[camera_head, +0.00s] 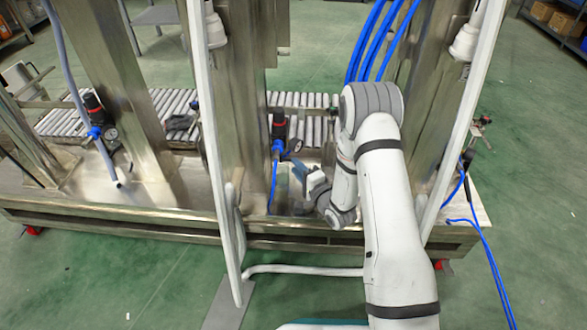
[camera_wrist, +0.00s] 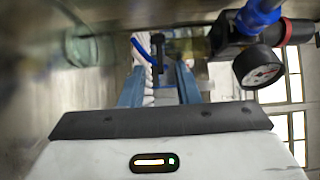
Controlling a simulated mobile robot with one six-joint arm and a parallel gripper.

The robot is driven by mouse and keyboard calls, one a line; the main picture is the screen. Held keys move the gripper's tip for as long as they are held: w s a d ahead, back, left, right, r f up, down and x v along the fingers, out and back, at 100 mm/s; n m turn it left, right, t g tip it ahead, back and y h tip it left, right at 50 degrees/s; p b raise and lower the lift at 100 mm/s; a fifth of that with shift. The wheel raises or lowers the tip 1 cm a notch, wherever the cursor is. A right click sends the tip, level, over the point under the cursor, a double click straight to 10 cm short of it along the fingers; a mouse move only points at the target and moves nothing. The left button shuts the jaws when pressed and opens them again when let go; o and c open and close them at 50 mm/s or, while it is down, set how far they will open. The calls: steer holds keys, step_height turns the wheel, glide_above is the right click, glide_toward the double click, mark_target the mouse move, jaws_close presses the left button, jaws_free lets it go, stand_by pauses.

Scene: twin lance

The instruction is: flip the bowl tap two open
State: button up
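My gripper shows in the wrist view (camera_wrist: 159,70) as two blue fingers, spread apart with a gap between them. A small dark upright part (camera_wrist: 158,46) shows beyond the gap, beside a blue hose; it may be a tap handle, but I cannot tell. Nothing is visibly held. In the head view my gripper (camera_head: 297,172) is low behind the frame's front edge, just right of a regulator with a gauge (camera_head: 294,146). My arm hides part of this area. I cannot clearly make out bowl tap two.
In the wrist view a dial gauge (camera_wrist: 258,67) hangs close at upper right. Metal posts (camera_head: 240,110) and white upright pipes (camera_head: 217,150) stand around my arm. A roller conveyor (camera_head: 170,105) runs behind. Blue hoses (camera_head: 378,40) hang above.

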steer(key=shift+x, duration=1.1)
steer(key=shift+c, duration=0.2)
jaws_close()
